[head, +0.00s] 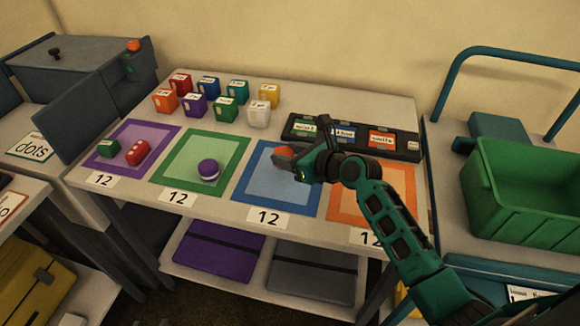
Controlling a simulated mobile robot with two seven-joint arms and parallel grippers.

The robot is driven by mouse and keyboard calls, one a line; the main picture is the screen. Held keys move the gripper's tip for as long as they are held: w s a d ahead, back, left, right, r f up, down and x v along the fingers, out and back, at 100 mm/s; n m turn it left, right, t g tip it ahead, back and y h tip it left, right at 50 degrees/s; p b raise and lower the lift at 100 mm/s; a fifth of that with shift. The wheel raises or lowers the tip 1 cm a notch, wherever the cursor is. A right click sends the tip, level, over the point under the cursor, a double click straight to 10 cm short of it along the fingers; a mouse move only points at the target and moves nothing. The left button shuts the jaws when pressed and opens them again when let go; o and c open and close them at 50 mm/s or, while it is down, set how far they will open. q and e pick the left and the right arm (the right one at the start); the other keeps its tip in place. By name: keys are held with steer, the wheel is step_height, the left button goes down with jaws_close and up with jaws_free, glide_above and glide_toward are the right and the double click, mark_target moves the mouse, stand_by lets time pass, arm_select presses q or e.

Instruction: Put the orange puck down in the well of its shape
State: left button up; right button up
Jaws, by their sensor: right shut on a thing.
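My right gripper (294,158) reaches in from the lower right and is shut on an orange puck (283,153). The puck shows only in part at the fingertips, above the far part of the blue-bordered mat (250,187). The gripper hides most of it, and I cannot tell its full outline. A dark tray (364,146) with labelled compartments lies at the table's back right, just behind the gripper. I cannot make out a well matching the puck's shape. My left gripper is not in view.
Purple (167,136), green (236,146) and orange (341,205) bordered mats share the table. A purple round thing (208,169) sits on the green one, red and green pieces on the purple one. Several coloured blocks stand behind. A green crate (530,215) is right.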

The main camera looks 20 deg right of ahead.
steer(key=shift+f+b, duration=0.4)
steer(key=shift+f, duration=1.2)
steer(key=shift+f, duration=0.15)
steer(key=o, duration=1.1)
